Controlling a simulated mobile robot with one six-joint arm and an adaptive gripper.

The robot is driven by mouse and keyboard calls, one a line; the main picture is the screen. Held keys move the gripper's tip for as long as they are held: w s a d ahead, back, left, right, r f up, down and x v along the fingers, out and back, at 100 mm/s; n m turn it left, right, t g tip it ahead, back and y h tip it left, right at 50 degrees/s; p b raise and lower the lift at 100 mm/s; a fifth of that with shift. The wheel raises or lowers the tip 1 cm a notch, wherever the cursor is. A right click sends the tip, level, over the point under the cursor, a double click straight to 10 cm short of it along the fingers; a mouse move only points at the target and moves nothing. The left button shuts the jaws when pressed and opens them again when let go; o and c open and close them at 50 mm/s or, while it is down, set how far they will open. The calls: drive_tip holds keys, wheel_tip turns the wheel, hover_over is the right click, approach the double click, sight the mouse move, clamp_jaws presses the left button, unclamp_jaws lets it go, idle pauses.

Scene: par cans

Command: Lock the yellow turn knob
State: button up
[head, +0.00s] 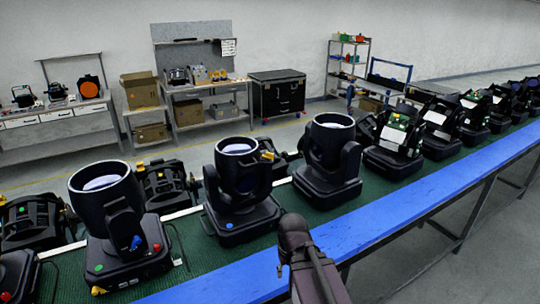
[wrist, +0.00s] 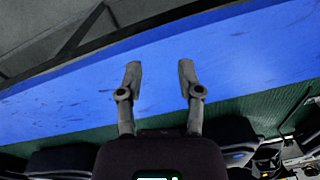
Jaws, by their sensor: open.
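A yellow turn knob (head: 268,156) shows on the upper right side of the middle black par can (head: 236,180), which stands upright on the green belt in the head view. It is small there, and I cannot tell its turn position. My gripper (wrist: 160,72) is open and empty in the wrist view, its two fingers apart above the blue rail (wrist: 70,100). No yellow knob shows between the fingers. In the head view my arm rises at the bottom centre, in front of the rail, and the fingers are not clear there.
A par can with a blue knob (head: 135,242) stands at the left, and another par can (head: 330,150) stands to the right. More fixtures line the green belt (head: 185,225) behind and to the right. The blue rail is bare. Workbenches and a black case (head: 278,92) stand far back.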

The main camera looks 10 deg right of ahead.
drive_tip(key=w+a+r+n+t+y+p, duration=0.1)
drive_tip(key=w+r+n+t+y+p, duration=0.1)
drive_tip(key=w+r+n+y, duration=0.25)
drive_tip(key=n+t+y+p, duration=0.4)
drive_tip(key=n+t+y, duration=0.1)
drive_tip(key=t+y, duration=0.45)
approach(273, 155)
drive_tip(key=v, duration=0.3)
drive_tip(key=shift+a+r+h, duration=0.2)
drive_tip(key=shift+h, duration=0.2)
drive_tip(key=shift+a, duration=0.15)
drive_tip(key=shift+x, duration=6.8)
drive_tip(key=shift+w, duration=0.15)
drive_tip(key=shift+c, duration=0.2)
